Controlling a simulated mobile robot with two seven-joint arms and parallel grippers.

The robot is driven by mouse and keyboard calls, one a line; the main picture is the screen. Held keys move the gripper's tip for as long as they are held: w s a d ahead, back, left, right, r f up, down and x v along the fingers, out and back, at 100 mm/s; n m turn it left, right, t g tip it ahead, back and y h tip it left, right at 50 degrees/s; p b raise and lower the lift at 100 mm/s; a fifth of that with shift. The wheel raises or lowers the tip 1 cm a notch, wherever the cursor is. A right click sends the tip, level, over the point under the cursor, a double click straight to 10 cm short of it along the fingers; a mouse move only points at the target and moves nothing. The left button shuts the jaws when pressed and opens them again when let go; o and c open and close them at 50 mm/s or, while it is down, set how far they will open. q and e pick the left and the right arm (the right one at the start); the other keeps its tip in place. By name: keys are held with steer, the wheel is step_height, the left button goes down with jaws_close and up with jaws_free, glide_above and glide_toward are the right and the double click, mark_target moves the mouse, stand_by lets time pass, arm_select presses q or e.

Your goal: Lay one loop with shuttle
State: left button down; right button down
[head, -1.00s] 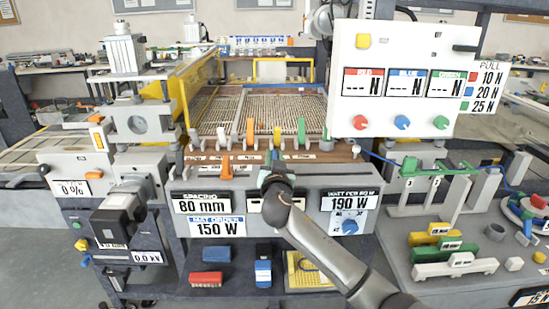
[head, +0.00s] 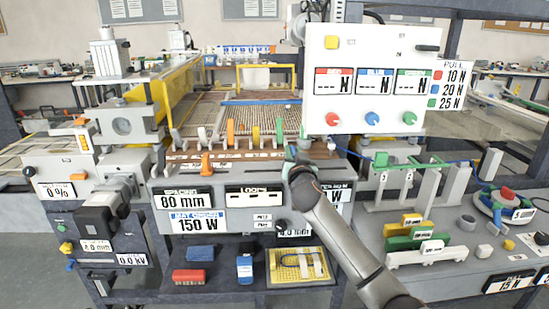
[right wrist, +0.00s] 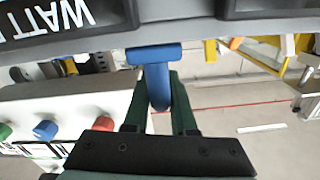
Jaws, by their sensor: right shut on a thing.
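My right gripper (head: 301,158) is at the right end of the wooden strip (head: 235,152) with upright pegs, at the near edge of the mat bed (head: 240,118). In the right wrist view it is shut on a blue T-shaped piece (right wrist: 155,56), between two dark green fingers. I cannot tell for certain whether this piece is the shuttle. A blue strip (head: 262,102) lies across the mat bed. A blue line (head: 348,152) runs from near the gripper toward the green guide (head: 382,160) at the right. My left gripper is not in view.
A white panel (head: 368,85) with coloured knobs overhangs the right of the bed. An orange peg (head: 206,163) stands on the near ledge. Several coloured blocks (head: 416,240) and a reel (head: 505,203) lie on the right bench. A control front (head: 240,200) is below the bed.

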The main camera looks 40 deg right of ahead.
steer(key=s+d, duration=0.2)
steer(key=d, duration=0.1)
steer(key=s+d+p, duration=0.1)
steer(key=s+d, duration=0.1)
steer(key=d, duration=0.2)
steer(key=s+d+p, duration=0.1)
steer(key=s+d, duration=0.2)
steer(key=d, duration=0.1)
steer(key=shift+d, duration=0.2)
steer(key=c, duration=0.8)
jaws_free()
steer(key=shift+s+d, duration=0.1)
steer(key=shift+d, duration=0.05)
steer(key=shift+o, duration=0.2)
steer(key=shift+a, duration=0.25)
steer(key=shift+s+a, duration=0.15)
steer(key=shift+s, duration=0.15)
steer(key=b+v, duration=0.1)
steer(key=v, duration=1)
steer(key=shift+s+a, duration=0.2)
steer(key=shift+s, duration=0.1)
steer(key=shift+f, duration=0.1)
